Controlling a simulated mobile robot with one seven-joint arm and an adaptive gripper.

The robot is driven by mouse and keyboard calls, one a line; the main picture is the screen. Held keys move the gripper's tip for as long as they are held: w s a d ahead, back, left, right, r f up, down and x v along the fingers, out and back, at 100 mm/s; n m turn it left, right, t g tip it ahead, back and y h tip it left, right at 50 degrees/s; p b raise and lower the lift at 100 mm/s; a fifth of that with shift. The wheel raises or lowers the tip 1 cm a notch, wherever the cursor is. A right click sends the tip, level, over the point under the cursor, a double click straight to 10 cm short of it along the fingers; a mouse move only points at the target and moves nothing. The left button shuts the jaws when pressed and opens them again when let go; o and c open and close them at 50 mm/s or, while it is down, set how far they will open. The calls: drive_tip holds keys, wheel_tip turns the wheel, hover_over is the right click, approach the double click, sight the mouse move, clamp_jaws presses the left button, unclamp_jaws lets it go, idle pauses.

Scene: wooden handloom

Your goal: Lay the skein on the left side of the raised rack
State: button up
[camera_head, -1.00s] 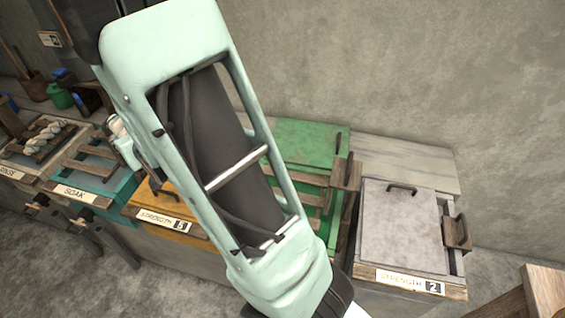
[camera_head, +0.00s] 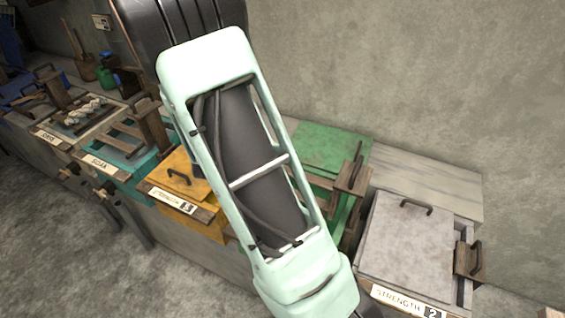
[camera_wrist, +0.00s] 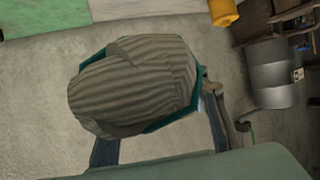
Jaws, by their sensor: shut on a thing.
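A grey-brown ribbed skein (camera_wrist: 135,88) fills the middle of the wrist view, bunched up. My gripper (camera_wrist: 160,118) is shut on it, with the fingertips mostly hidden behind the yarn. In the head view, my pale green arm hides the gripper and the held skein. Wooden slats of a rack (camera_head: 318,181) show at the green tank, partly behind my arm. More wooden slats (camera_head: 122,134) stand over the teal soak tank. I cannot tell for sure which rack is the raised one.
A yellow tank (camera_head: 177,174) with a closed lid stands left of my arm. A grey-lidded tank (camera_head: 405,240) marked strength 2 is at right. Pale twisted skeins (camera_head: 85,112) lie on a rack at far left. A concrete wall (camera_head: 420,90) runs behind.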

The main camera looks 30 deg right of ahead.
drive_tip(key=s+d+f+m+g+h+b, duration=0.4)
drive_tip(key=s+d+f+m+g+h, duration=0.25)
drive_tip(key=d+f, duration=0.4)
drive_tip(key=shift+t+y, duration=0.35)
drive_tip(key=shift+y, duration=0.3)
drive_tip(key=f+b, duration=0.3)
drive_tip(key=s+f+b, duration=0.1)
drive_tip(key=f+b, duration=0.2)
drive_tip(key=f, duration=0.1)
drive_tip(key=s+f+b, duration=0.1)
drive_tip(key=f+b, duration=0.2)
drive_tip(key=f, duration=0.1)
drive_tip(key=shift+d+f, duration=0.15)
drive_tip(key=shift+d, duration=0.05)
drive_tip(key=o, duration=1.4)
drive_tip(key=shift+c, duration=0.2)
